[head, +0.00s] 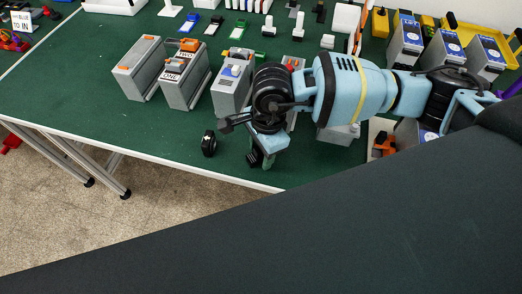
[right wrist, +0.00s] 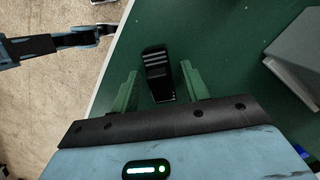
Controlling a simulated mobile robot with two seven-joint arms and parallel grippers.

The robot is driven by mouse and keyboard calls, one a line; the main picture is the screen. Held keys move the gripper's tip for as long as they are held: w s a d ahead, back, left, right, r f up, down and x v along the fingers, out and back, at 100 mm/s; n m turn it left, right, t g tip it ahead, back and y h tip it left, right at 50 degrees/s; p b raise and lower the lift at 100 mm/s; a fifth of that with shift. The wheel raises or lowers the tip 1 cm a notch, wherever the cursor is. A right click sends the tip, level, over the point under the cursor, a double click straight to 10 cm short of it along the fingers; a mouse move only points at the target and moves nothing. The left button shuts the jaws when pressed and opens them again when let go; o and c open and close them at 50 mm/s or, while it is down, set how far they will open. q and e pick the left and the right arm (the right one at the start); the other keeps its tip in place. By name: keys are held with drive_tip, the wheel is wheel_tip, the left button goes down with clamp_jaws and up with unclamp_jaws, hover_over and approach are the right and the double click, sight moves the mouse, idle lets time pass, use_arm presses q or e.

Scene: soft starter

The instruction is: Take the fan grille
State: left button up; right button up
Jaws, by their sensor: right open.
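The fan grille, a small black slatted piece (right wrist: 157,75), lies on the green table close to its front edge. In the right wrist view it is between and a little ahead of my two green fingers. My right gripper (right wrist: 160,88) is open, with a gap on each side of the grille.
Grey soft starter units (head: 138,68) stand behind, one close by (right wrist: 298,55) in the wrist view. Small parts (head: 268,27) line the back. The table front left is clear.

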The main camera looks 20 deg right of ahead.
use_arm(q)
drive_tip(key=shift+s, duration=0.1)
use_arm(e)
drive_tip(key=c, duration=0.9)
drive_tip(key=shift+c, duration=0.2)
